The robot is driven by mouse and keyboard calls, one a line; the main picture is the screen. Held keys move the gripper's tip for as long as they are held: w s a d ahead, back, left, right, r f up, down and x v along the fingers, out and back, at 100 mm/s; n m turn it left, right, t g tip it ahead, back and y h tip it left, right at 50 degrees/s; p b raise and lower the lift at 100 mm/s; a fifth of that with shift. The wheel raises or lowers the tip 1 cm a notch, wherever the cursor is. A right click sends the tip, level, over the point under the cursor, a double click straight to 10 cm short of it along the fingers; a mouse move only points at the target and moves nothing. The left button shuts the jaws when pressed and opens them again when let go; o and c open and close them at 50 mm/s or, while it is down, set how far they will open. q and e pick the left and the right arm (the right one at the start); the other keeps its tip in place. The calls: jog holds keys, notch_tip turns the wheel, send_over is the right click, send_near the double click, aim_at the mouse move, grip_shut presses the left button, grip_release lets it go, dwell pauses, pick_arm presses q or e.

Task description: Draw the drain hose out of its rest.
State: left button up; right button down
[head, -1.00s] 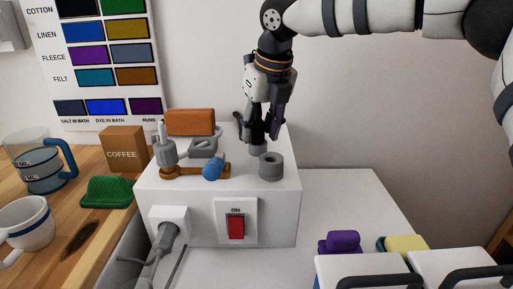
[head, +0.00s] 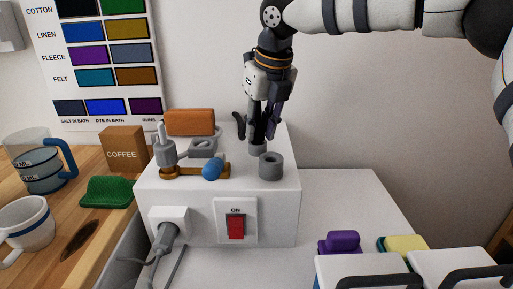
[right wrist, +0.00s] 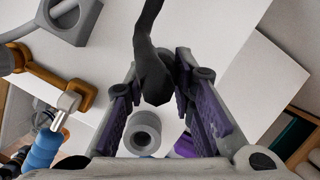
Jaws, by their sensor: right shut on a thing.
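The drain hose is a dark grey curved tube; its hooked part (head: 239,124) shows just left of my right gripper in the head view. In the right wrist view the hose (right wrist: 149,55) comes down from the top and ends between the fingers. My right gripper (head: 262,136) points down over the back of the white box and is shut on the hose; it also shows in the right wrist view (right wrist: 160,88). My left gripper is not in view.
A brown-orange fitting with a blue knob (head: 212,170) is to the left. A red switch (head: 236,227) and a plug (head: 167,232) are on the box's front. The white surface at right is partly free.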

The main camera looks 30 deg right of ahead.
aim_at(260, 120)
jog(key=shift+r, duration=0.65)
jog(key=shift+r, duration=2.6)
